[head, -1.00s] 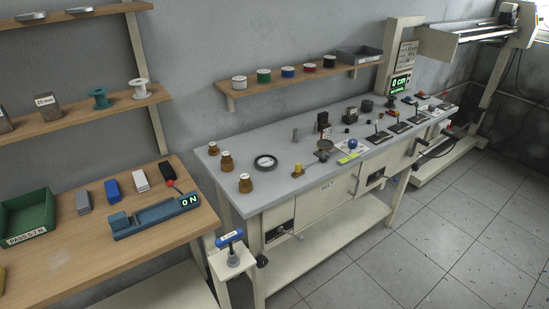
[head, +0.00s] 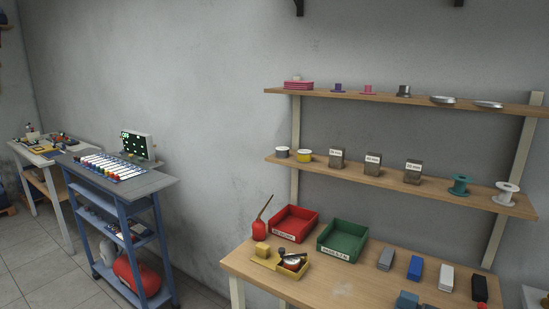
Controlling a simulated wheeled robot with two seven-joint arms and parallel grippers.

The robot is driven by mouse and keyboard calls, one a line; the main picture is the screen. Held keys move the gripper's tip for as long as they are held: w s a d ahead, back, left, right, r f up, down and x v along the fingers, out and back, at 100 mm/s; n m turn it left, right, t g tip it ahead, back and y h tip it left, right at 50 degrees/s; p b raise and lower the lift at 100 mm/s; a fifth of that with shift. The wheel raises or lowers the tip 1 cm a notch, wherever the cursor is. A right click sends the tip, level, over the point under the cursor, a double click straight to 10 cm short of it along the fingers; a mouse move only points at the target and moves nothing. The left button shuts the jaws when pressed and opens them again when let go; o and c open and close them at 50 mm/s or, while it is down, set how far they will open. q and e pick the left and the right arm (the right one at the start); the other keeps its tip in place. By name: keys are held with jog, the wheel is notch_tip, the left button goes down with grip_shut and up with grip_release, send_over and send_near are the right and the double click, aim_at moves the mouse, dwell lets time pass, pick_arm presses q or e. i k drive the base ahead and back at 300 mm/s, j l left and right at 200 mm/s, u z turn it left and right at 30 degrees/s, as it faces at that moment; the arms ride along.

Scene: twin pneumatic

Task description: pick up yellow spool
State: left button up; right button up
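A small yellow spool (head: 304,155) with a pale top stands upright on the middle wooden shelf, near its left end. A grey-white spool (head: 282,152) stands just to its left, and a labelled grey block (head: 337,158) stands to its right. Neither of my grippers shows in the head view, so I cannot see their state.
The wooden workbench (head: 365,284) below holds a red bin (head: 293,223), a green bin (head: 342,240), a yellow tray (head: 279,263) and a red oil can (head: 260,230). A blue cart (head: 120,183) stands at the left. Floor between cart and bench looks clear.

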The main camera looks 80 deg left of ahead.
aim_at(304, 156)
jog(key=u, duration=2.5)
jog(key=i+j+z, duration=0.1)
jog(key=i+j, duration=0.3)
jog(key=i+j+z, duration=0.1)
jog(key=i+j, duration=0.3)
jog(key=j, duration=0.3)
